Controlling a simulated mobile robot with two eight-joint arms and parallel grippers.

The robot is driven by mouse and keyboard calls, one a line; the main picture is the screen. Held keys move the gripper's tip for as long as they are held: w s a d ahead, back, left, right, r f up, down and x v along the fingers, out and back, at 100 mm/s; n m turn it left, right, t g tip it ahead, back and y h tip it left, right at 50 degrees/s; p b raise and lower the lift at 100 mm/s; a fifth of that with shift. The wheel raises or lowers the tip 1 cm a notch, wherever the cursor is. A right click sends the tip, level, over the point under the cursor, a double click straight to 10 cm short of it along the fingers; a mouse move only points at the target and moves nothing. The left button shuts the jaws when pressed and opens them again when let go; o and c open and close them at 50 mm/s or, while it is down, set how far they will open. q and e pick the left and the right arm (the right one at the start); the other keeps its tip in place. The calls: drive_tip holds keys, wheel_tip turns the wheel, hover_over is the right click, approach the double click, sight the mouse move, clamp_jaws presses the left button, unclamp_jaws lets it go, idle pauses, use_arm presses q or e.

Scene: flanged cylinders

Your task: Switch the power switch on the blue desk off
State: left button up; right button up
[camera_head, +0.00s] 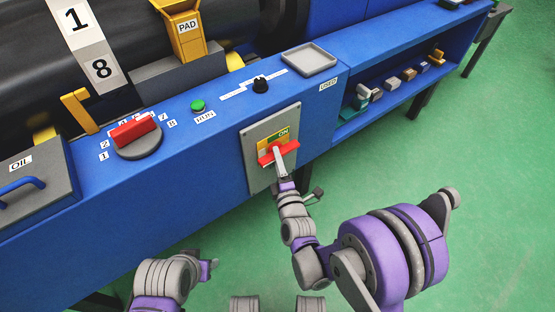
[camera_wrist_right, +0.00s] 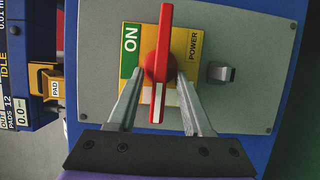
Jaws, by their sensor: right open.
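The power switch has a red handle (camera_head: 279,152) on a yellow and green plate, set in a grey panel (camera_head: 256,133) on the blue desk's front. In the right wrist view the handle (camera_wrist_right: 164,45) runs up and down the picture, between the green ON label (camera_wrist_right: 130,45) and the word POWER. My right gripper (camera_head: 280,152) is at the switch. In the wrist view its open fingers (camera_wrist_right: 159,82) stand either side of the handle's lower half, with gaps visible. Part of my left arm shows at the bottom; its gripper (camera_head: 211,266) is too unclear to judge.
The blue desk (camera_head: 215,150) carries a red selector knob (camera_head: 134,131), a green button (camera_head: 198,105), a black knob (camera_head: 260,85) and a grey tray (camera_head: 309,60). A shelf at right holds several small parts. The green floor (camera_head: 480,170) at right is clear.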

drive_tip(key=shift+s, duration=0.1)
drive_tip(key=b+v, duration=0.2)
drive_tip(key=v, duration=0.8)
drive_tip(key=shift+s, duration=0.3)
drive_tip(key=shift+d, duration=0.15)
